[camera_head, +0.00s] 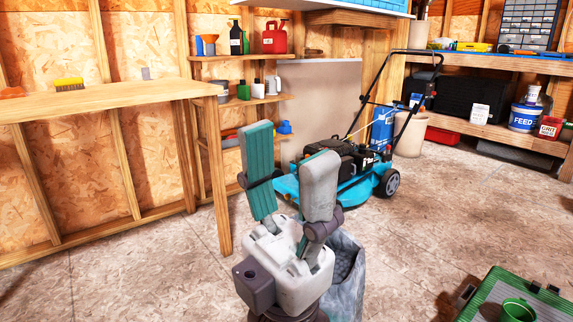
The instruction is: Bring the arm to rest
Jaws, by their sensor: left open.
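My left gripper (284,168) stands upright in the lower middle of the head view. Its two fingers point up and are apart, with nothing between them. One finger shows a teal ribbed pad and the other a grey back. It appears in front of the teal lawn mower (345,165), and hides part of it. My right gripper is not in view.
A wooden workbench (100,101) with a brush (69,84) stands at the left. Shelves with bottles and a red can (275,38) are behind. A grey sack (345,285) is close beside my gripper. A green-and-grey case (510,296) lies lower right.

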